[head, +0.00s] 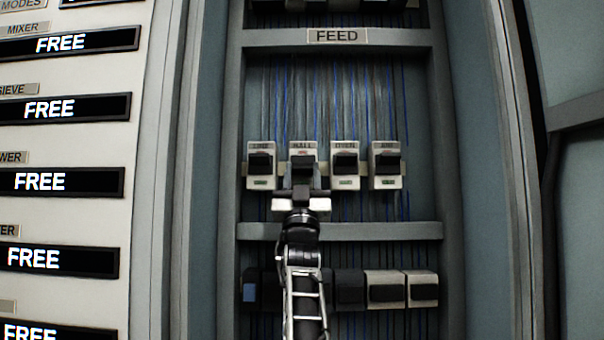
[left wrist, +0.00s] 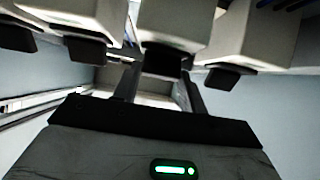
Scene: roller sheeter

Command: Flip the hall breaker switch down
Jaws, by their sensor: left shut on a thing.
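The hall breaker (head: 303,150) is the second from the left in a row of pale breakers under the FEED label. Its dark switch (left wrist: 162,60) sits between the two fingers of my left gripper in the left wrist view. My left gripper (head: 303,188) reaches up from below in the head view and covers the lower part of this breaker. The gripper (left wrist: 160,84) is shut on the switch. My right gripper is not in view.
Neighbouring breakers stand close on both sides: one at the left (head: 261,165), two at the right (head: 345,165) (head: 387,165). A grey crossbar (head: 390,231) runs below, with another breaker row (head: 404,289) under it. Panels reading FREE (head: 70,181) are at the left.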

